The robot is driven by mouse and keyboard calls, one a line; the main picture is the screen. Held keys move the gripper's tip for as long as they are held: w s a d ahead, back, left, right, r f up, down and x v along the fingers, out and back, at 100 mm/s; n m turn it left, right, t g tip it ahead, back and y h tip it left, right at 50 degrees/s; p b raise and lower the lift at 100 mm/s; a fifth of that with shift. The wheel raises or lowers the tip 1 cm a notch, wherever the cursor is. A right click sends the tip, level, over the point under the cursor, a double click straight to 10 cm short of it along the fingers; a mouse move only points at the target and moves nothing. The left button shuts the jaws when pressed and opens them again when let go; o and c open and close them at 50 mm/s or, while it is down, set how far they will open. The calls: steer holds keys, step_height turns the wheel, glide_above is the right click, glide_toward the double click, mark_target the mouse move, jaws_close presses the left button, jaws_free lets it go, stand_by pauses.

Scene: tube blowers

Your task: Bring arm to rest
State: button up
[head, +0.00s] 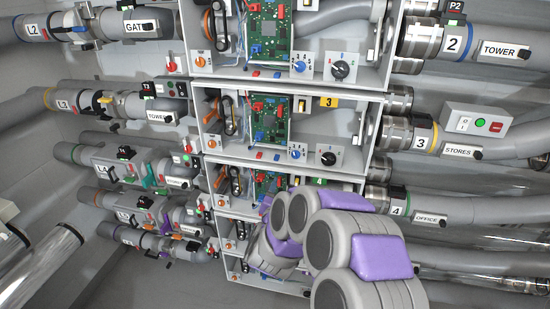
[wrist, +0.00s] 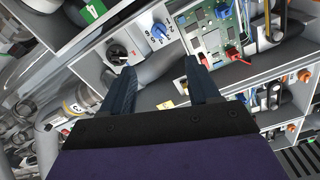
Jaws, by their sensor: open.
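My arm (head: 330,240) is grey with purple pads and reaches from the lower right toward the lower cabinets in the head view. Its end is hidden behind its own links there. In the wrist view my gripper (wrist: 162,88) shows two dark fingers, spread apart with nothing between them. Beyond the fingers is an open white cabinet with a black knob (wrist: 118,54), a blue knob (wrist: 158,30) and a green circuit board (wrist: 215,30). I cannot tell how close the fingertips are to the cabinet; no contact is visible.
Stacked white cabinets (head: 378,110) fill the middle. Grey pipes labelled TOWER (head: 505,50), STORES (head: 459,151) and OFFICE (head: 432,218) run off to the right. More pipes with valves (head: 105,103) stand at the left. Bare floor (head: 110,283) shows at the lower left.

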steer(key=s+a+n+g+y+b, duration=0.1)
steer(key=s+a+n+g+y, duration=0.3)
steer(key=s, duration=0.3)
steer(key=s+a+n+g+y+b, duration=0.1)
steer(key=s+a+n+g+y, duration=0.15)
steer(key=s+g+y, duration=0.35)
steer(key=s+d+g+h, duration=0.1)
steer(key=s+d+g, duration=0.2)
steer(key=s, duration=0.9)
steer(key=s+d+g+h+b, duration=0.1)
steer(key=s+d, duration=0.4)
steer(key=s, duration=0.7)
steer(key=s+d+g+h+b, duration=0.1)
steer(key=s+d+g, duration=0.3)
steer(key=s, duration=0.8)
steer(key=shift+d+f+n+g+h, duration=0.15)
steer(key=shift+f+n+g+h, duration=0.3)
steer(key=shift+h, duration=0.25)
